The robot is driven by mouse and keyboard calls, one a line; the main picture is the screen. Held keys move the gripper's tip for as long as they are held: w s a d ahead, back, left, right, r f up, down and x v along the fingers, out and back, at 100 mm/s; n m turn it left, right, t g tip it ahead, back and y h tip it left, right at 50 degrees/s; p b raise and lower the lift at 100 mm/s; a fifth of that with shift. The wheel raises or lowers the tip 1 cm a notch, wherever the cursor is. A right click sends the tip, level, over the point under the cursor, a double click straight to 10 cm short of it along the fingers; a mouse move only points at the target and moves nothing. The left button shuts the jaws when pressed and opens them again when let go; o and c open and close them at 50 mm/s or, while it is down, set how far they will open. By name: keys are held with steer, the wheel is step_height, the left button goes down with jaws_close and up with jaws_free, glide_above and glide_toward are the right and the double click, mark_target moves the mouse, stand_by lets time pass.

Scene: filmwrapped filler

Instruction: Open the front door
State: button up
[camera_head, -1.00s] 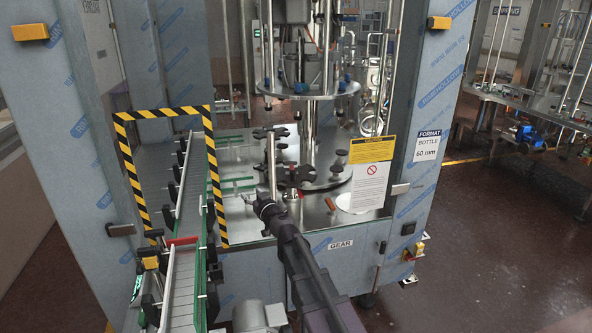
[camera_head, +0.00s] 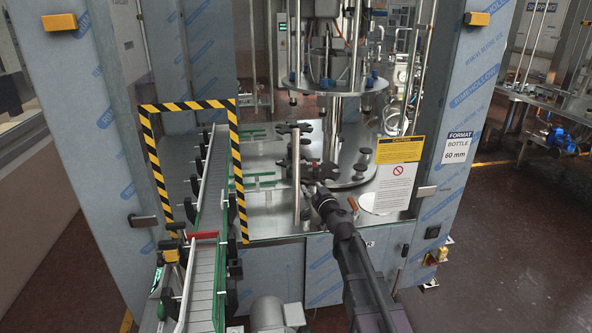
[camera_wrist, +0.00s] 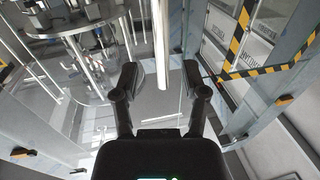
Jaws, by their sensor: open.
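The front door appears as a clear panel across the front of the machine, bearing a yellow and white caution sign (camera_head: 397,172). Its edges are hard to make out. A vertical pale metal bar (camera_head: 296,180), which looks like the door handle, stands at the panel's left part. My gripper (camera_head: 313,187) is just right of the bar in the head view. In the wrist view my gripper (camera_wrist: 160,78) is open, with its two fingers apart. The bar (camera_wrist: 161,40) shows between and beyond the fingertips. I see no clear contact with it.
A conveyor (camera_head: 205,270) runs into the machine at the left, through a black-and-yellow striped frame (camera_head: 237,170). Blue-filmed posts (camera_head: 90,120) flank the front. A motor (camera_head: 268,314) stands low in front. Open floor (camera_head: 510,260) lies at the right.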

mark_target(298, 170)
steer(key=shift+o, duration=0.8)
steer(key=shift+s, duration=0.1)
steer(key=shift+o, duration=0.4)
steer(key=shift+w+a, duration=0.1)
steer(key=shift+w, duration=0.15)
steer(key=x, duration=1.3)
steer(key=shift+w, duration=0.2)
steer(key=shift+s, duration=0.1)
jaws_close()
